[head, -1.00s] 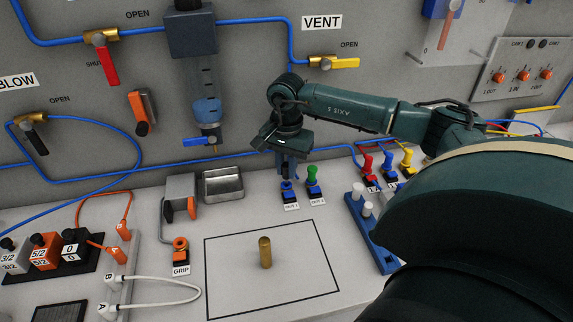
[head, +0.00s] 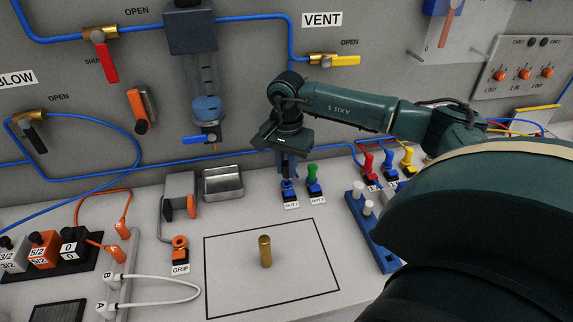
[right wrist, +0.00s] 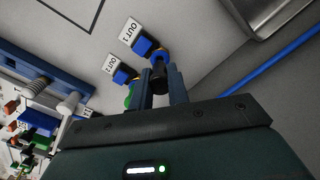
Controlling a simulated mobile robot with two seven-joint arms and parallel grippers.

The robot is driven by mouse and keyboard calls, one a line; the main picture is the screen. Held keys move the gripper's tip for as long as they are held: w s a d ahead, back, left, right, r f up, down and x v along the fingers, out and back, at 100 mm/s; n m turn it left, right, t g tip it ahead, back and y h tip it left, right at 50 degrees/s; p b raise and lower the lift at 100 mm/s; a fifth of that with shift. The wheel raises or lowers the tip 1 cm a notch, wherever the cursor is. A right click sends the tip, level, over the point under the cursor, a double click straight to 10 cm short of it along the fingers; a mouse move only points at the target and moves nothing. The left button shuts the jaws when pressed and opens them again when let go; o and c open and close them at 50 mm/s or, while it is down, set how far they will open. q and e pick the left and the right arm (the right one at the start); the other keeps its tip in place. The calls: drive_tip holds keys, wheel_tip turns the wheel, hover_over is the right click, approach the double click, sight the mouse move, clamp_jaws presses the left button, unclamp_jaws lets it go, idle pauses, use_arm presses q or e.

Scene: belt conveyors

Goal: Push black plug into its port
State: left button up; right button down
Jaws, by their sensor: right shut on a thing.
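My right gripper (head: 287,172) points down over the left of two small blue ports. In the right wrist view its two fingers (right wrist: 163,87) are shut on the black plug (right wrist: 159,77). The plug's far end meets the ring of the blue port labelled OUT 1 (right wrist: 142,46); I cannot tell how deep it sits. My left gripper is in neither view.
A green plug (head: 312,175) stands in the port just to the right. Red, blue and yellow plugs stand farther right. A metal tray (head: 223,196) lies to the left. A brass cylinder (head: 265,252) stands in the outlined square (head: 310,272), otherwise clear.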

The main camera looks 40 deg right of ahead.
sight(286, 186)
drive_tip(key=shift+f+b, duration=0.3)
drive_tip(key=shift+f, duration=0.15)
drive_tip(key=shift+f+b, duration=0.1)
drive_tip(key=shift+b, duration=0.2)
idle(0.4)
drive_tip(key=shift+f+b, duration=0.6)
drive_tip(key=shift+f, duration=0.1)
idle(1.3)
drive_tip(key=c, duration=1.3)
unclamp_jaws()
drive_tip(key=shift+o, duration=0.6)
drive_tip(key=o, duration=0.3)
